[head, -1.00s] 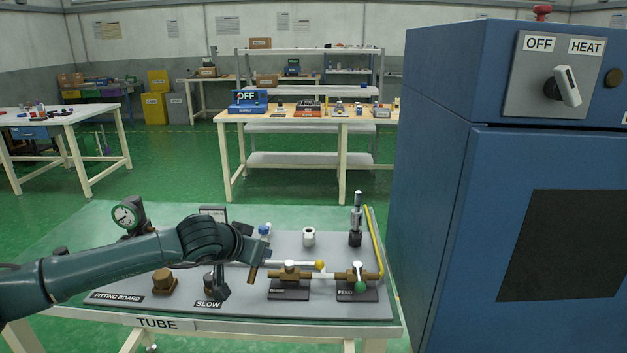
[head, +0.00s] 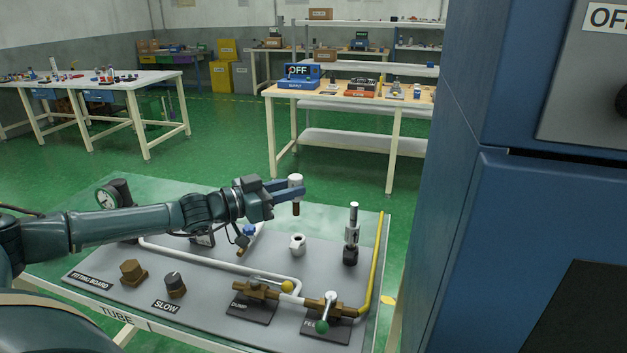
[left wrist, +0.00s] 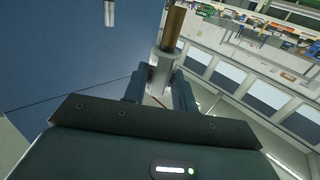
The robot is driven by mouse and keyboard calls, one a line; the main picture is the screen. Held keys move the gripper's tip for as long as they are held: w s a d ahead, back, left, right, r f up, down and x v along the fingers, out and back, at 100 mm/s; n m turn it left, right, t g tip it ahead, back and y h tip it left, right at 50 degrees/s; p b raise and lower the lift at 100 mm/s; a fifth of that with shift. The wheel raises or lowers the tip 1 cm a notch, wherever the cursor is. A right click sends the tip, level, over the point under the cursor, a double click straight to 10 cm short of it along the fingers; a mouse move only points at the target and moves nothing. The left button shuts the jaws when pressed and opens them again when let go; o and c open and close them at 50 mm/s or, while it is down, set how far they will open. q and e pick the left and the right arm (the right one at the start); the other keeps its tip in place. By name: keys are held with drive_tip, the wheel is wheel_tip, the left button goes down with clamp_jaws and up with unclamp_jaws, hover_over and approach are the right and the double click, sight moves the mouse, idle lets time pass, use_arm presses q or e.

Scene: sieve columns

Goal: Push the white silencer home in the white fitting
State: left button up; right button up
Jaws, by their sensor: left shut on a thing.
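My left gripper (head: 292,190) is shut on the white silencer (head: 296,180), a short white cylinder with a brown stem pointing down. It is held in the air above the board. In the left wrist view my gripper (left wrist: 160,88) has the silencer's white body (left wrist: 163,70) between its fingers, with the brown stem (left wrist: 173,28) beyond. The white fitting (head: 298,245) stands upright on the grey fitting board (head: 215,285), below the silencer and apart from it. My right gripper is not in view.
A grey and black upright part (head: 351,235) stands right of the fitting, near a yellow tube (head: 371,265). Brass valves (head: 322,305) and a white tube (head: 200,260) lie in front. A gauge (head: 108,198) is at left. A blue cabinet (head: 540,230) fills the right side.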

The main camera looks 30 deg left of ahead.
sight(293, 201)
use_arm(q)
drive_tip(key=shift+w+d+r, duration=0.1)
drive_tip(key=shift+w+d, duration=0.05)
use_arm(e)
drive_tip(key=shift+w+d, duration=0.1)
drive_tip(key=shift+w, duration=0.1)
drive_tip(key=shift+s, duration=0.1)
use_arm(q)
wheel_tip(293, 201, down, 4)
drive_tip(key=b, duration=0.4)
drive_tip(key=shift+r, duration=0.25)
wheel_tip(293, 201, down, 2)
drive_tip(key=shift+f+b, duration=0.1)
drive_tip(key=shift+b, duration=1)
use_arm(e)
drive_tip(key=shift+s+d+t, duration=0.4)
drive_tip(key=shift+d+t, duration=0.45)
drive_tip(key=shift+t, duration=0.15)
